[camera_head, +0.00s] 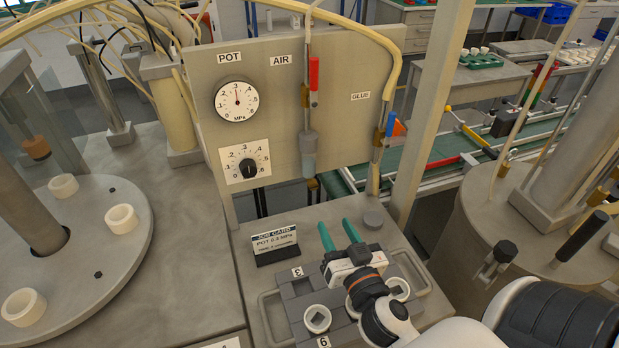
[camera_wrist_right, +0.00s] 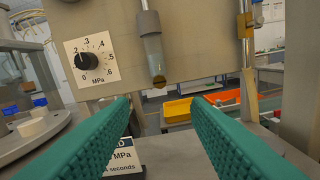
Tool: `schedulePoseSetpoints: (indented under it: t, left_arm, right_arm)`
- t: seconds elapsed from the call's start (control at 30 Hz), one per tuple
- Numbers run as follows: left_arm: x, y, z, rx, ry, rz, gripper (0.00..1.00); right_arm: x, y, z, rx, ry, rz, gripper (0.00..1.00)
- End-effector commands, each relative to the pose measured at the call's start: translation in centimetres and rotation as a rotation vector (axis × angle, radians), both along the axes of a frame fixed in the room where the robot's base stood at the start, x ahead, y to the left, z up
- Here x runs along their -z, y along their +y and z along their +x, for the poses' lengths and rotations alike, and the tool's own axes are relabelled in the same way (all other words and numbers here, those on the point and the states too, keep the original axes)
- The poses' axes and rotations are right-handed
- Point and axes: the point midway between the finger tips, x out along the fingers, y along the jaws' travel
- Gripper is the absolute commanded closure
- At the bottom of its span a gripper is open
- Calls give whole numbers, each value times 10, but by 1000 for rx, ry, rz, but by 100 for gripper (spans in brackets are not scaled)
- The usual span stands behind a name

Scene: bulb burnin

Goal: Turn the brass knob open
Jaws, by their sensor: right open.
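A small round brass knob (camera_wrist_right: 159,81) sits at the lower end of a clear bowl (camera_wrist_right: 153,50) under the AIR line, in the right wrist view. In the head view the same bowl (camera_head: 308,160) hangs on the front of the grey panel (camera_head: 335,85); the knob is too small there to make out its setting. My right gripper (camera_head: 338,232) is open and empty, its green fingers pointing toward the panel. In the right wrist view the knob appears above the gap between the fingertips (camera_wrist_right: 161,103), beyond them and not touched. My left gripper is not in view.
A pressure gauge (camera_head: 237,101) and a dial (camera_head: 247,164) are left of the bowl. A red lever (camera_head: 314,73) is above it; a blue lever (camera_head: 390,124) is on the GLUE line. A job card (camera_head: 275,245) stands near my right gripper. A grey tray (camera_head: 275,318) lies below.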

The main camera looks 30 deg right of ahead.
Motion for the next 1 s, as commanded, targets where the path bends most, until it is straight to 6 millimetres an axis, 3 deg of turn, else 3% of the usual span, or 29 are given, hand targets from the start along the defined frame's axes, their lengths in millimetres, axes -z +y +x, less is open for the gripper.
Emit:
schedulePoseSetpoints:
  t: [0.17, 0.4, 0.7, 1.0]
  left_arm:
    - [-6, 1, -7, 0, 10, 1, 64]
    - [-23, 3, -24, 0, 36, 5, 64]
    - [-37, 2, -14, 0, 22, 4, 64]
    - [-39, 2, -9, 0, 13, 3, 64]
  right_arm:
    - [-2, -2, 12, -3, -1, -2, 57]
    - [-5, -13, 57, -2, -1, -4, 57]
    - [-1, -25, 105, 0, 0, -2, 57]
    - [1, -28, 117, 1, 1, -1, 57]
